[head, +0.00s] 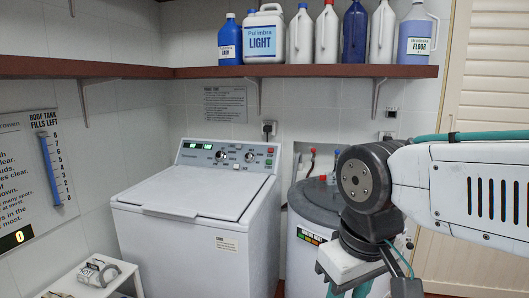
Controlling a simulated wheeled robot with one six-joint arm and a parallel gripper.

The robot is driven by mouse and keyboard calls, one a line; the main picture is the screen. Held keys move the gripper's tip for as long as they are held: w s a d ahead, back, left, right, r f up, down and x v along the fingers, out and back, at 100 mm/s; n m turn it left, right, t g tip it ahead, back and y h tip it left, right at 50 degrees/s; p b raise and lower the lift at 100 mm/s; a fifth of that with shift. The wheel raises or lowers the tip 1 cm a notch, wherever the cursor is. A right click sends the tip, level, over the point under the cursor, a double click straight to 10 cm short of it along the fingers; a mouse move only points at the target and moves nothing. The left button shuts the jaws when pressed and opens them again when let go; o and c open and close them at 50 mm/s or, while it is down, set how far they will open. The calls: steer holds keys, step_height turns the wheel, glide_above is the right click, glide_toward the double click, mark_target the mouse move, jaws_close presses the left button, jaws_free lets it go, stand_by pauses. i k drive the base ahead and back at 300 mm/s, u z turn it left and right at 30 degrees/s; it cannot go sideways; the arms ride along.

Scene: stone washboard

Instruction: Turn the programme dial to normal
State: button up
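A white top-loading washing machine (200,205) stands at the left of centre with its lid shut. Its sloped control panel (228,154) at the back carries two round dark knobs, a left dial (221,156) and a right dial (250,157), with small markings around each. The markings are too small to read, so I cannot tell which is the programme dial or where either points. My gripper (348,278) hangs at the lower right, well apart from the panel. Its lower end is cut off by the picture's bottom edge, and its opening is hidden.
A grey-lidded tub (311,212) stands right of the washer, partly behind my arm. A shelf (310,71) with several bottles runs above. A white stand (62,284) is at the lower left. The space above the washer lid is clear.

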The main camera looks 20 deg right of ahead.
mark_target(220, 155)
steer(key=z, duration=0.25)
steer(key=i, duration=1.45)
steer(key=u, duration=0.7)
